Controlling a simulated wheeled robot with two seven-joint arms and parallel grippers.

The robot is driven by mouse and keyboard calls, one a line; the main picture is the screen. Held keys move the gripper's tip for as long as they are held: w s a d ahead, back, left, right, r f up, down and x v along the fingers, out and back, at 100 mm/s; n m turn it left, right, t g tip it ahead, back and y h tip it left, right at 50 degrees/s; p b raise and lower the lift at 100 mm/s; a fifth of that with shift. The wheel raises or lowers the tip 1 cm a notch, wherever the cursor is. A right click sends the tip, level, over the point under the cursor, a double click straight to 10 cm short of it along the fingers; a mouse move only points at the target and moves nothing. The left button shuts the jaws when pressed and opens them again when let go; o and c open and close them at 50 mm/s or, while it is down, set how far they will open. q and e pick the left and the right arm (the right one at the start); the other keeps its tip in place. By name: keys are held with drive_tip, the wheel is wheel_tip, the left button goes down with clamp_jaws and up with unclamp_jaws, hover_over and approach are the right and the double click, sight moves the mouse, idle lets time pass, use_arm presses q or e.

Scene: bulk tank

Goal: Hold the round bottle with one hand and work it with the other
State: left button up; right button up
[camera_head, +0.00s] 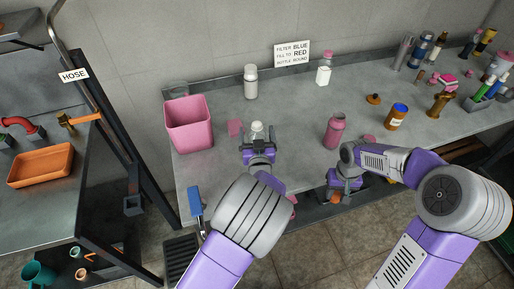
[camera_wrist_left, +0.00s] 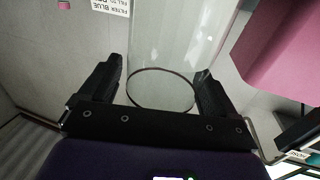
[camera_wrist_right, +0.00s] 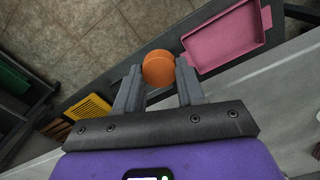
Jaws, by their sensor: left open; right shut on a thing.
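A clear round bottle (camera_wrist_left: 160,60) stands between the fingers of my left gripper (camera_wrist_left: 160,90), which is open around it; I cannot tell if they touch. In the head view its pale top (camera_head: 257,127) shows just beyond my left gripper (camera_head: 258,147), over the grey bench. My right gripper (camera_head: 338,190) is at the bench's front edge, pointing down. It is shut on a round orange piece (camera_wrist_right: 158,68), which also shows small in the head view (camera_head: 335,198).
A pink bin (camera_head: 189,125) stands left of the clear bottle. A sign (camera_head: 292,54) reads blue, red, round. A pink tray (camera_wrist_right: 228,40) is beside my right gripper.

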sight(256, 124)
use_arm(q)
drive_tip(key=c, duration=1.3)
drive_tip(key=shift+o, duration=0.2)
drive_tip(key=shift+r, duration=0.1)
